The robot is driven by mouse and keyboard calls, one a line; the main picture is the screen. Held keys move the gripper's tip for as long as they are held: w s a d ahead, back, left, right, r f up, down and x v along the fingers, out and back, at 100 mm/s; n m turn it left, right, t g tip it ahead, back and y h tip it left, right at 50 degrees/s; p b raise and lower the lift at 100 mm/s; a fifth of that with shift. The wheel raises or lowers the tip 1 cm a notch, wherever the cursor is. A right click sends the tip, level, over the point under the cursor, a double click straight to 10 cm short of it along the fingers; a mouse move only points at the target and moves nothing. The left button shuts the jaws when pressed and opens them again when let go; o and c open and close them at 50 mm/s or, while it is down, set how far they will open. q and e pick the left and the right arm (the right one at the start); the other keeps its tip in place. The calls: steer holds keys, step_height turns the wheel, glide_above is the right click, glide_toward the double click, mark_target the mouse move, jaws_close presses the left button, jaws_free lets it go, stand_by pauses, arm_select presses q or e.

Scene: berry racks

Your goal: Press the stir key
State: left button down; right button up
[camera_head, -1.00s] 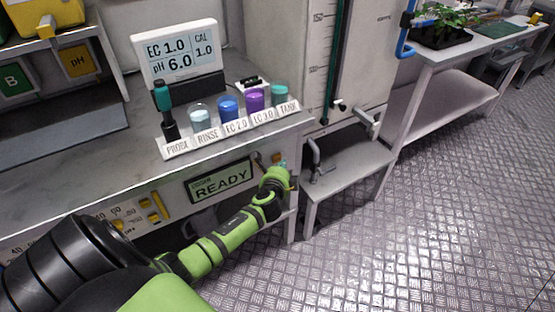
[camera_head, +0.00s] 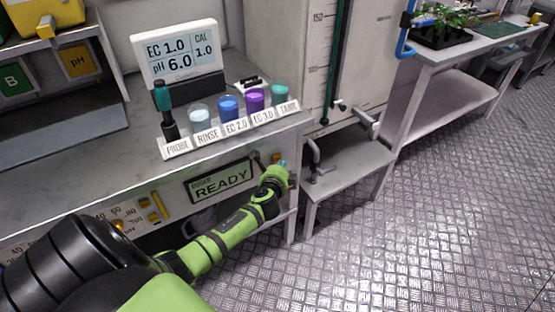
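A panel on the bench front carries a display (camera_head: 221,181) that reads READY. Right of the display a small orange key (camera_head: 277,158) shows at the panel's right end, with a small teal part (camera_head: 283,163) just beside it. I cannot read which one is the stir key. My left gripper (camera_head: 276,175), on the green arm, is at this right end of the panel, just below and in front of these parts. Its wrist hides its fingertips, so I cannot tell whether it is open, shut or touching a key. My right gripper is not in view.
On the bench stand a meter (camera_head: 178,53), a dark probe (camera_head: 164,108) and several labelled cups in a white rack (camera_head: 178,149). A grey step stand (camera_head: 347,168) is right of the bench. The metal floor (camera_head: 420,240) is open.

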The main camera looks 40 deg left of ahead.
arm_select(q)
steer(key=shift+w+a, duration=0.25)
steer(key=shift+a, duration=0.3)
stand_by(0.9)
steer(key=shift+s+d, duration=0.1)
steer(key=shift+d, duration=0.05)
steer(key=shift+s+d, duration=0.3)
steer(key=shift+d, duration=0.35)
steer(key=shift+s+d+p, duration=0.15)
steer(key=shift+s+d, duration=0.15)
steer(key=shift+d, duration=0.5)
steer(key=shift+s+d+p, duration=0.2)
steer(key=shift+s+d, duration=0.15)
steer(key=shift+d, duration=0.4)
steer(key=shift+s+d+p, duration=0.15)
steer(key=shift+s+d, duration=0.15)
steer(key=shift+d, duration=0.5)
